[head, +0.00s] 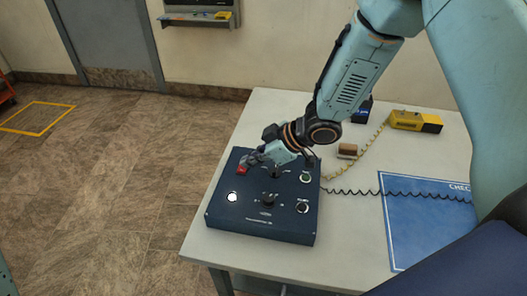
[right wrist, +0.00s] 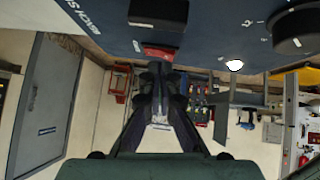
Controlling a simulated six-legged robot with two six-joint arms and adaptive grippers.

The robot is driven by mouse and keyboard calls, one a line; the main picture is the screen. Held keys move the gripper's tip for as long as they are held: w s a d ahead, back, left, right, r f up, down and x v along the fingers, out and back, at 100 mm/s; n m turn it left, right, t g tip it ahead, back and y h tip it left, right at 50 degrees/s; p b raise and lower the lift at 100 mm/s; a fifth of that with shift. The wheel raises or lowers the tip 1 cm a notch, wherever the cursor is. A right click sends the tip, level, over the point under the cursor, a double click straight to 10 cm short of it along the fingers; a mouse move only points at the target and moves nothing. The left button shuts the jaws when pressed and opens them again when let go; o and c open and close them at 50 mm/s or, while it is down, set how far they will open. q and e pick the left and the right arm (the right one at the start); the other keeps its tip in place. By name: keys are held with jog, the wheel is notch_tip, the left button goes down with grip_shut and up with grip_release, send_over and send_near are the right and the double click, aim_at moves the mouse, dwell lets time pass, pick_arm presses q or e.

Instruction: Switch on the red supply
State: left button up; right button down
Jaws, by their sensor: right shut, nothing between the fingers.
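A dark blue control box (head: 225,222) sits on the white table. A small red control (head: 241,170), seemingly the red supply switch, is at its far left corner; it also shows in the right wrist view (right wrist: 160,52). My right gripper (head: 252,161) is shut and empty, its fingertips right at the red control. In the right wrist view the closed fingertips (right wrist: 156,70) overlap its lower edge; I cannot tell whether they touch. The switch's position is not readable. A round white lamp (head: 232,197) on the box is lit. My left gripper is not in view.
The box also carries a black knob (head: 268,199), a green button (head: 305,177) and a pale button (head: 302,206). To the right are a brown block (head: 348,151), a yellow device (head: 415,121) with coiled cords, and a blue mat (head: 420,230).

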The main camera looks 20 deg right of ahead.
jog(key=v, duration=1.1)
jog(key=shift+r, duration=0.1)
jog(key=shift+s, duration=0.1)
dwell(0.5)
